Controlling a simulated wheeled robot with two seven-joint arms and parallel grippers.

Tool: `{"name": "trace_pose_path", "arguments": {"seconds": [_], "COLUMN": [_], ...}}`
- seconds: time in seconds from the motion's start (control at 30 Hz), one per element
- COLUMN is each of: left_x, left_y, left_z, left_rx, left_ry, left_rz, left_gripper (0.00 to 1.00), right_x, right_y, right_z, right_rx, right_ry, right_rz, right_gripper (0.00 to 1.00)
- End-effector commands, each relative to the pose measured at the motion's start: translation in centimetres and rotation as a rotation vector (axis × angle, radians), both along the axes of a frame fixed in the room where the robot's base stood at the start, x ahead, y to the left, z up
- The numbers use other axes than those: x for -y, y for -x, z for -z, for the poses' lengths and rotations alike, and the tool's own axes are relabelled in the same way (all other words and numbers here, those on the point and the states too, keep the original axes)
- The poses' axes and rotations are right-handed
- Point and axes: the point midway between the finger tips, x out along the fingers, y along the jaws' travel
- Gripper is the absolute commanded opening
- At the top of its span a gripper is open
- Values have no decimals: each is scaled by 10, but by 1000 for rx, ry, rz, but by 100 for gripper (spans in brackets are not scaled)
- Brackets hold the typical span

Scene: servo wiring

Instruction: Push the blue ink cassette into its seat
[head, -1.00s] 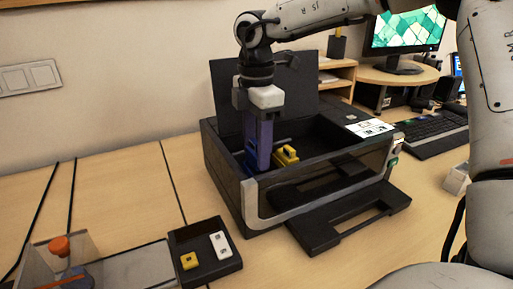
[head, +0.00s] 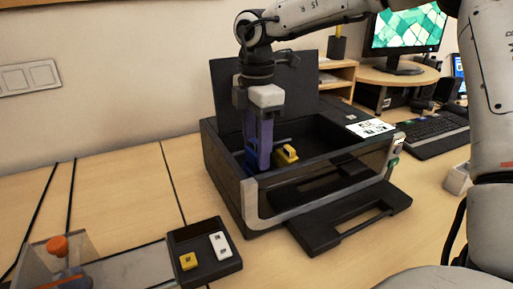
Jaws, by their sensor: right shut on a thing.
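The black printer (head: 226,178) stands open on the desk with its lid raised at the back. My right gripper (head: 264,112) points down over the left part of the printer's open bay. It is shut on the blue ink cassette (head: 263,145), which is upright with its lower end inside the bay. I cannot tell how deep the cassette sits. A yellow cassette (head: 287,156) is in the bay just to its right. My left gripper is not in view.
A small black tray (head: 227,267) with a yellow piece (head: 188,261) and a white piece (head: 220,245) lies front left of the printer. A clear holder with an orange knob (head: 57,246) is at the lower left. The printer's output tray (head: 335,231) sticks out in front.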

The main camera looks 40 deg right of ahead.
Motion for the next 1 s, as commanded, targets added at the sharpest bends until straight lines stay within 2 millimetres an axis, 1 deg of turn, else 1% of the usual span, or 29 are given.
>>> {"name": "trace_pose_path", "arguments": {"seconds": [0.7,1.0], "left_x": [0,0], "left_y": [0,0], "left_z": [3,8], "left_rx": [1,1], "left_ry": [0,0], "left_rz": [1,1], "left_gripper": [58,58], "right_x": [0,0], "right_y": [0,0], "right_z": [0,5], "right_rx": [1,1], "right_ry": [0,0], "right_rz": [0,-1], "right_gripper": [19,19]}}
